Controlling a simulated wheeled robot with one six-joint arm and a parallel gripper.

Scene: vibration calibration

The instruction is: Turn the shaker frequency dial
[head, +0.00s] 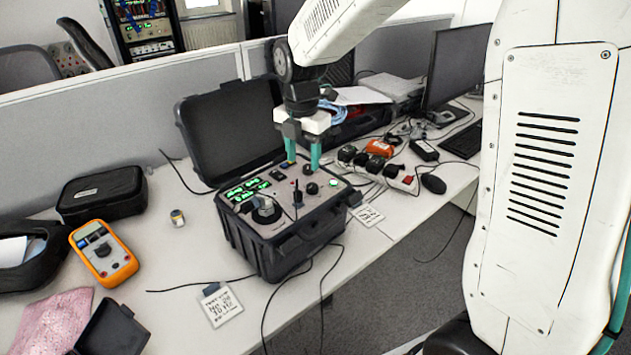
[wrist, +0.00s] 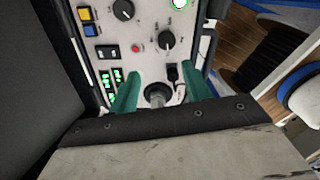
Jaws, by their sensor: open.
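The shaker unit is a black case (head: 280,255) with its lid open and a grey panel on top. Two black dials show on the panel: a rear one (head: 308,170), also in the wrist view (wrist: 123,10), and a front one (head: 312,188), also in the wrist view (wrist: 165,40). Labels are too small to read, so I cannot tell which sets frequency. A round black mount with a silver post (head: 265,208) sits at the front left. My gripper (head: 303,165) is open and empty over the panel's rear, pointing down; its fingers (wrist: 162,75) partly cover the panel in the wrist view.
Green displays (head: 246,190) are lit on the panel. The open lid (head: 232,128) stands behind the case. An orange multimeter (head: 103,252) lies left, a power strip with plugs (head: 395,178) right. Cables and tagged cards (head: 220,305) lie around the case.

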